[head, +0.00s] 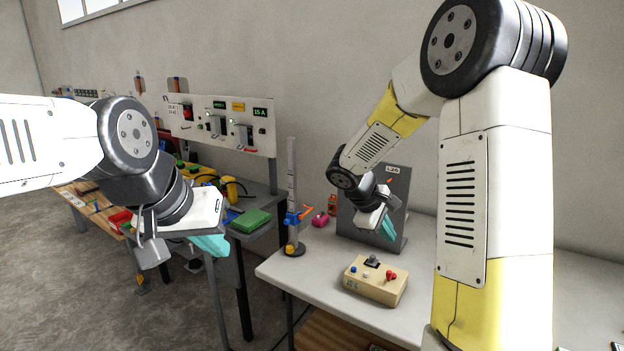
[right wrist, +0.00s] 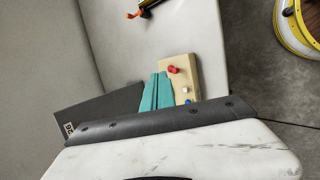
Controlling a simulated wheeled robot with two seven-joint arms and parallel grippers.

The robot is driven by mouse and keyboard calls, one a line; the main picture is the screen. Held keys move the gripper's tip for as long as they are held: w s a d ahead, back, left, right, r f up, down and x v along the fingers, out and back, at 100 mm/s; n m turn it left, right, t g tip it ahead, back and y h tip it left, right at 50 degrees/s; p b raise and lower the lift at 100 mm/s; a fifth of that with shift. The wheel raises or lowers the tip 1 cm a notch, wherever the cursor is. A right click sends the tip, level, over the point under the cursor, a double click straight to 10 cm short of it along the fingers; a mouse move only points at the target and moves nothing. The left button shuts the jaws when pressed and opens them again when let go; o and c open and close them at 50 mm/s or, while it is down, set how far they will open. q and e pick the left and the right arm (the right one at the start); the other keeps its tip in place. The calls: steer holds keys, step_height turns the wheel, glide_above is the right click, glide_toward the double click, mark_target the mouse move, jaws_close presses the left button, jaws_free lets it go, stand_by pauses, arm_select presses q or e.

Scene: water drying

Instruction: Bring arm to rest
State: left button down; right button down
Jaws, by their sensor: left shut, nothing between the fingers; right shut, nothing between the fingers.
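My left gripper (head: 210,245) hangs at the left in the head view, its teal fingers together and empty, in front of the wooden bench and the grey table. My right gripper (head: 388,229) is above the white table (head: 290,268), its teal fingers shut and empty. It is in front of the dark upright panel and behind the beige control box (head: 375,280). In the right wrist view the shut teal fingers (right wrist: 157,92) show beside the beige box (right wrist: 181,72), with no object between them.
A dark panel (head: 405,185) stands behind my right gripper. A measuring post (head: 292,190) with a blue and orange clamp stands at the table's left edge. A pink item (head: 320,219) lies near it. A green box (head: 251,220) is on the grey table. The floor (head: 60,270) at left is clear.

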steer(key=s+a+r+m+t+y, duration=0.1)
steer(key=s+a+r+m+y, duration=0.1)
steer(key=s, duration=0.6)
steer(key=s+a+r+m+t+y, duration=0.1)
steer(key=s+a+r+m+y, duration=0.1)
steer(key=s+r, duration=0.5)
steer(key=s+a+r+m+t+y, duration=0.1)
steer(key=s+r+m+y, duration=0.3)
steer(key=s, duration=0.4)
steer(key=shift+s+a+r+m, duration=0.25)
steer(key=shift+s+a+m, duration=0.05)
steer(key=shift+a+m, duration=0.55)
stand_by(0.5)
